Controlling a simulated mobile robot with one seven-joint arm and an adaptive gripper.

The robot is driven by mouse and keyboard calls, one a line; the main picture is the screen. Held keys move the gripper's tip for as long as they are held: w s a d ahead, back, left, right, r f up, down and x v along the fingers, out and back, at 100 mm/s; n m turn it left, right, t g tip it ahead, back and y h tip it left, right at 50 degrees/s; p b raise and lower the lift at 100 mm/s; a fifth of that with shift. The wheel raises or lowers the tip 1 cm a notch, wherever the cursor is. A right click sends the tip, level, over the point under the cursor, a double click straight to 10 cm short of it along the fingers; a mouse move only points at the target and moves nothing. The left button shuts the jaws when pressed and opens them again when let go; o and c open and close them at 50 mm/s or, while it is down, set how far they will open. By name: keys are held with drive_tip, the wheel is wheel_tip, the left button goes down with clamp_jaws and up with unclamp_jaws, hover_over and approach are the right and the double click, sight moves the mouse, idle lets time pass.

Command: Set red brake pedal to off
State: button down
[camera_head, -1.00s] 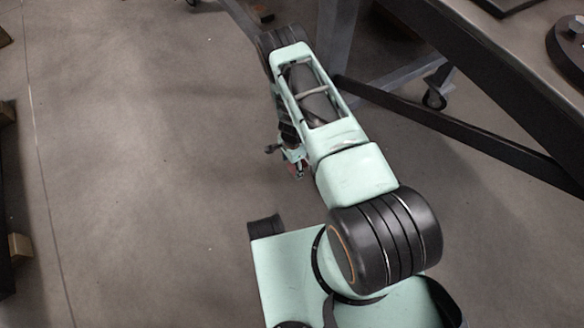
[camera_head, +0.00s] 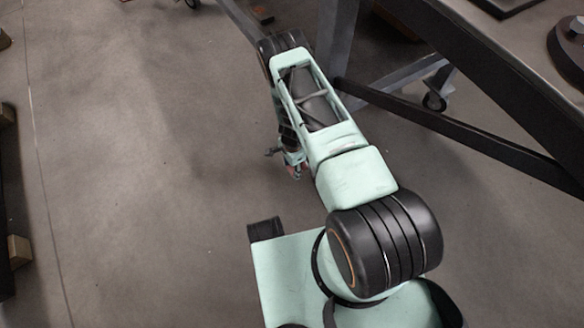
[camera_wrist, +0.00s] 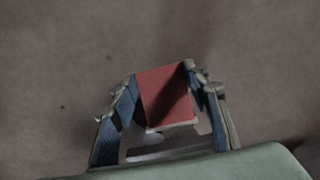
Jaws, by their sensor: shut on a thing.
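The red brake pedal (camera_wrist: 164,92) shows in the wrist view as a flat red plate with a pale lower edge. My gripper (camera_wrist: 163,92) is shut on it, with one blue-grey finger against its left side and one against its right side. In the head view my gripper (camera_head: 292,165) hangs low beside my forearm, above the floor. The pedal can hardly be made out there, and its mount and caster are hidden behind my arm.
A dark-framed table or cart (camera_head: 480,110) stands at the right, with a caster wheel (camera_head: 434,101) under it. A wooden block (camera_head: 20,250) lies at the left edge. The concrete floor (camera_head: 130,170) at left of my arm is clear.

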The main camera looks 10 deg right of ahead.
drive_tip(key=shift+r+y, duration=0.35)
drive_tip(key=shift+y, duration=0.35)
drive_tip(key=c, duration=1.1)
unclamp_jaws()
drive_tip(key=shift+w+d+r, duration=0.1)
drive_tip(key=shift+d+r, duration=0.05)
drive_tip(key=shift+r, duration=1.1)
drive_tip(key=shift+d+r, duration=0.15)
drive_tip(key=shift+r, duration=1.1)
drive_tip(key=shift+w+d+r, duration=0.1)
drive_tip(key=shift+d+r, duration=0.05)
drive_tip(key=shift+r, duration=1.1)
